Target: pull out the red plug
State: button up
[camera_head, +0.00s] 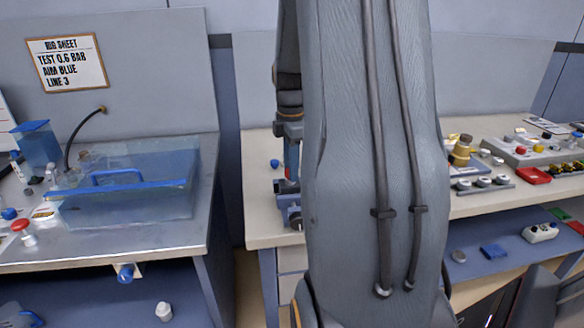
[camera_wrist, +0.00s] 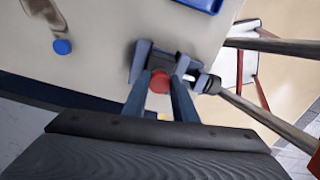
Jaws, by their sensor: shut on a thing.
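The red plug (camera_wrist: 159,81) shows as a round red top between the two fingers of my gripper (camera_wrist: 161,92) in the wrist view. The fingers are shut on it. A blue-grey vise (camera_wrist: 143,62) lies right behind and around the plug in that view. In the head view my gripper (camera_head: 291,172) points down over the vise (camera_head: 289,207) at the left end of the right bench, with a bit of red at the fingers. My arm hides much of this area. I cannot tell whether the plug is still seated in something below.
A small blue cap (camera_wrist: 62,46) lies on the bench top near the vise. A blue tray (camera_wrist: 205,3) is at the top of the wrist view. The left bench holds a clear blue-rimmed tank (camera_head: 135,205) and a red button (camera_head: 22,228). A gap separates the benches.

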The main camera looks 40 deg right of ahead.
jog(key=shift+r+p, duration=1.9)
jog(key=shift+r, duration=0.2)
